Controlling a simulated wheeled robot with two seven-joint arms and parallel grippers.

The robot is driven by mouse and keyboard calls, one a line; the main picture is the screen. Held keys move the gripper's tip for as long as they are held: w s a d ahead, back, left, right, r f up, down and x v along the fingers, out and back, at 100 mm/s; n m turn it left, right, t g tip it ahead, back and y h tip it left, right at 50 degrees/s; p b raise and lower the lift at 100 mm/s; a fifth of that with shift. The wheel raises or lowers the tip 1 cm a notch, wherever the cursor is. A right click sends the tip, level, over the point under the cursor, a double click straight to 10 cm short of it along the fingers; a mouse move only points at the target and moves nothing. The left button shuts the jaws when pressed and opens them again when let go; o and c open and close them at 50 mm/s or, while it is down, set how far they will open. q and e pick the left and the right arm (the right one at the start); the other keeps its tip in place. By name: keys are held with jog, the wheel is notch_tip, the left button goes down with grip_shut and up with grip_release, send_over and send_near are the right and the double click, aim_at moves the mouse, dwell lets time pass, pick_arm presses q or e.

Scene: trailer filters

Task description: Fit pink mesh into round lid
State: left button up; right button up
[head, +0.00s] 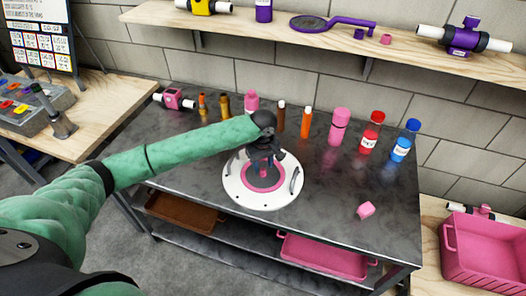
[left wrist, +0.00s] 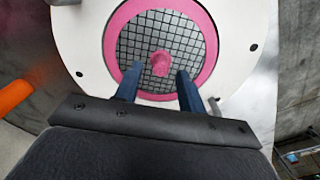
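The round lid (head: 238,190) is a white disc with handles, lying on the dark metal table. It also shows in the left wrist view (left wrist: 240,30). The pink mesh (head: 250,180) has a pink rim around a grey grid and a pink knob (left wrist: 160,64). It lies within the middle of the lid, looking roughly centred; I cannot tell whether it is fully seated. My left gripper (head: 264,166) is above the mesh, pointing down. In the left wrist view its two blue fingers (left wrist: 159,84) are apart, with gaps on both sides of the knob. My right gripper is not in view.
Several bottles, among them a pink one (head: 339,127) and a blue one (head: 404,142), stand along the table's back. A small pink block (head: 366,210) lies at right. A shelf (head: 270,37) runs above. A pink crate (head: 480,252) stands at far right.

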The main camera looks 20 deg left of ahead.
aim_at(263, 169)
pick_arm(q)
notch_tip(263, 169, up, 10)
jog(key=b, duration=0.2)
jog(key=shift+b, duration=0.4)
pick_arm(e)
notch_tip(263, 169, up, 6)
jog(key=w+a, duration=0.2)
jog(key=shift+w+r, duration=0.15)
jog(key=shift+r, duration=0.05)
